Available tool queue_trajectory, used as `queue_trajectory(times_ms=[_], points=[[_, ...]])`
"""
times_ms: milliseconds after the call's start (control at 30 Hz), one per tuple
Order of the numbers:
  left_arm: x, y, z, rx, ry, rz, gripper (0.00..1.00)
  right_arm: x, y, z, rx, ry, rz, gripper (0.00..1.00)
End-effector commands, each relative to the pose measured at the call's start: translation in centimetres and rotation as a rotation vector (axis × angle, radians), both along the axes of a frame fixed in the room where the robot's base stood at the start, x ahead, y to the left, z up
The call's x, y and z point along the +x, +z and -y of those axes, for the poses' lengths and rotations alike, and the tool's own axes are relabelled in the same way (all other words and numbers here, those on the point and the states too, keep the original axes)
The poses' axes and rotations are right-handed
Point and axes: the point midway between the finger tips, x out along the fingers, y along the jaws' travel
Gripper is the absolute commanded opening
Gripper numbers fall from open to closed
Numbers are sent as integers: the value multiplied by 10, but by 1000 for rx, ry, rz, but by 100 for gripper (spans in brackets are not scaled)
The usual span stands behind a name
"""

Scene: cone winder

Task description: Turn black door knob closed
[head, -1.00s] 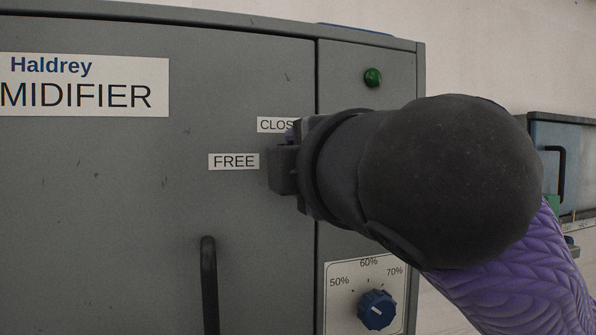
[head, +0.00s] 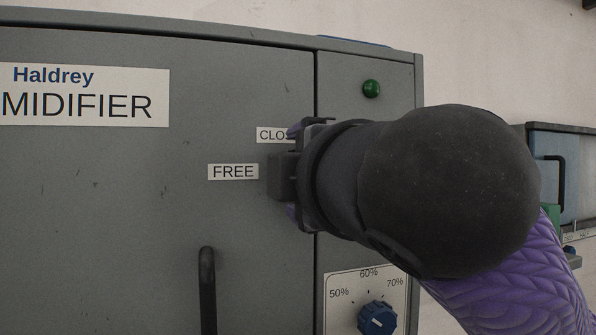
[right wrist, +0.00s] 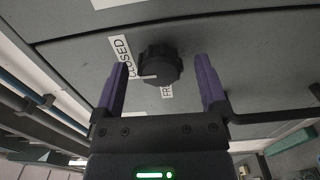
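The black door knob (right wrist: 160,66) is round and ridged and sits on the grey door, with a white line at its edge near the CLOSED label (right wrist: 123,58). The FREE label (right wrist: 167,90) is partly hidden. In the right wrist view my right gripper (right wrist: 162,62) is open, its purple fingers on either side of the knob with gaps on both sides. My left gripper is not in view.
A black vertical door handle (head: 208,292) is below left of the gripper. On the right panel are a green lamp (head: 372,88) and a blue humidity dial (head: 377,319). A blue-grey cabinet (head: 562,175) stands at the far right.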

Motion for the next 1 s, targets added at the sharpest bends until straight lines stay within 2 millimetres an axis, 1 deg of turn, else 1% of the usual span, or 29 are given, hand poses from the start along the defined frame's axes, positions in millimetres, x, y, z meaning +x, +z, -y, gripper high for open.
queue_trajectory(times_ms=[167,267,400,500,633,767,1000], points=[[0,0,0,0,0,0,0,-1,0,0,0,0,1,93],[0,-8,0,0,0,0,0,-11,-2,3,1,0,4,93],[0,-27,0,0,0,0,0,-45,-5,14,0,1,7,93],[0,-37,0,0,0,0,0,-68,-4,22,1,1,6,93],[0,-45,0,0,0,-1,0,-88,-3,29,-1,-1,3,93],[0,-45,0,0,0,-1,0,-95,-1,31,0,1,1,93],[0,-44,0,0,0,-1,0,-95,0,30,-1,1,0,93]])
